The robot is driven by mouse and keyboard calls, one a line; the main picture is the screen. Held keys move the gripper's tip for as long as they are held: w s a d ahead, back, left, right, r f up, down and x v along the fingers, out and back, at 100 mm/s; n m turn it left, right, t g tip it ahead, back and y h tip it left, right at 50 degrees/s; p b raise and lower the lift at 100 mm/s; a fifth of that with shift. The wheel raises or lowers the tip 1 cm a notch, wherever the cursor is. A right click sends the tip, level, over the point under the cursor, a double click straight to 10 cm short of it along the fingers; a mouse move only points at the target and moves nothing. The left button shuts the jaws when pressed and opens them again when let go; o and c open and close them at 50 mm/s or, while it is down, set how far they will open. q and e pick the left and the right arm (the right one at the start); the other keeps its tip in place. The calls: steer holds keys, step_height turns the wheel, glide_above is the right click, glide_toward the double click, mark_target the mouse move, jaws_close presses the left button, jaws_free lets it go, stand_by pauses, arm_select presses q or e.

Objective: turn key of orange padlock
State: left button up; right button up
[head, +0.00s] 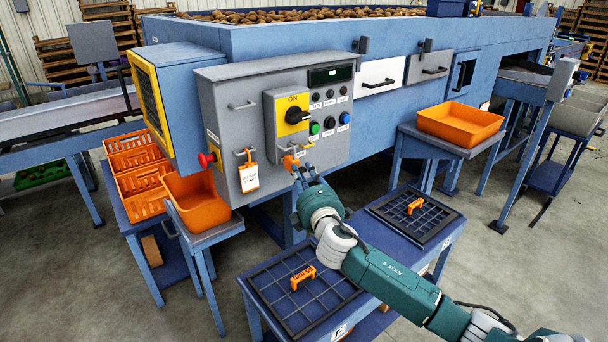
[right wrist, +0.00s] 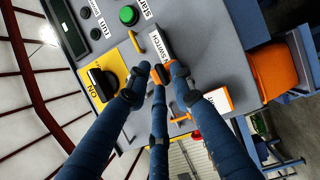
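The orange padlock (head: 290,161) hangs low on the front of the grey control panel (head: 224,105), right of a white tag. My right gripper (head: 300,176) is at the padlock from below and in front. In the right wrist view, the dark fingertips (right wrist: 160,76) come close together around the padlock's orange body (right wrist: 166,72), which they partly cover. I cannot tell whether they press on it. No key can be made out. My left gripper is not in view.
The white tag (head: 249,178) hangs left of the padlock. A yellow ON switch (head: 291,114) and several buttons sit above. A red knob (head: 206,160) juts out at the panel's left. Below stand a blue table with grid lids (head: 300,282) and an orange bin (head: 197,202).

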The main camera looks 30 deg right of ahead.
steer(key=shift+s, duration=0.1)
steer(key=shift+s+a+f, duration=0.1)
steer(key=shift+s, duration=0.15)
steer(key=v, duration=1.1)
steer(key=shift+a, duration=0.15)
steer(key=shift+s, duration=0.1)
